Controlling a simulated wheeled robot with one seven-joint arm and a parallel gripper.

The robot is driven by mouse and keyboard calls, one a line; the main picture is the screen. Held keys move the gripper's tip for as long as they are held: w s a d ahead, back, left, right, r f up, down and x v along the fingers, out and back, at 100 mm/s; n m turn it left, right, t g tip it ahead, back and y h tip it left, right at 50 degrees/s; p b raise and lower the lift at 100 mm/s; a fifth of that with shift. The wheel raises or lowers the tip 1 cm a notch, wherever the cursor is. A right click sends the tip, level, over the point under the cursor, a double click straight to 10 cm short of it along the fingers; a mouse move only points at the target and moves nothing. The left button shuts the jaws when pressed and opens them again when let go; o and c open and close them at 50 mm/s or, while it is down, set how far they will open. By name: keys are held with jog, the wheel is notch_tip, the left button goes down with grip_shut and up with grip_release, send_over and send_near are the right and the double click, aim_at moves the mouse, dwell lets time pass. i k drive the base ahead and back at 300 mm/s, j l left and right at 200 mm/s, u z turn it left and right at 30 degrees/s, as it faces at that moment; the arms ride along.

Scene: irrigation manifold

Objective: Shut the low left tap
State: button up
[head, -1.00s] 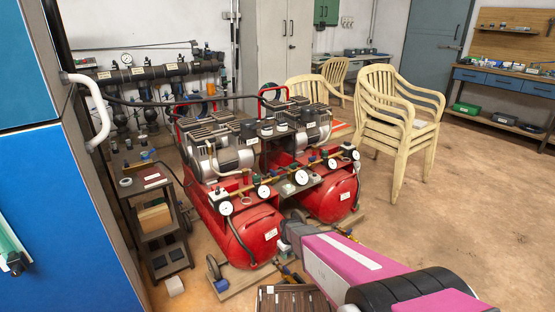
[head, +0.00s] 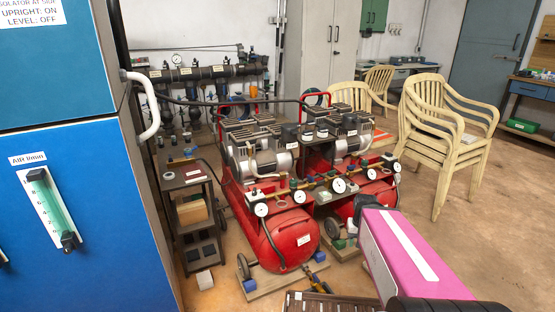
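The dark manifold pipe (head: 205,73), with pale labels, runs along the back wall at the left in the head view. A round gauge (head: 177,59) stands on top, and several dark valve bodies and pipes hang below it. The taps are small and far off. I cannot tell which is the low left tap or how its handle stands; the trolley and the compressor partly cover the lower parts. My pink arm link reaches in from the lower right, far from the manifold. I cannot make out my gripper's fingers beyond it.
Red twin compressors (head: 292,237) with gauges stand between my arm and the manifold. A dark trolley (head: 192,222) stands left of them. A blue cabinet (head: 95,225) with a white handle (head: 148,105) fills the left. Stacked cream chairs (head: 440,130) stand right; floor is open at far right.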

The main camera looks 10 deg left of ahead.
aim_at(316, 280)
jog(key=k+l, duration=0.15)
jog(key=k, duration=0.25)
jog(key=k+l, duration=0.1)
jog(key=k, duration=0.35)
jog(key=k+l, duration=0.15)
jog(key=k, duration=0.25)
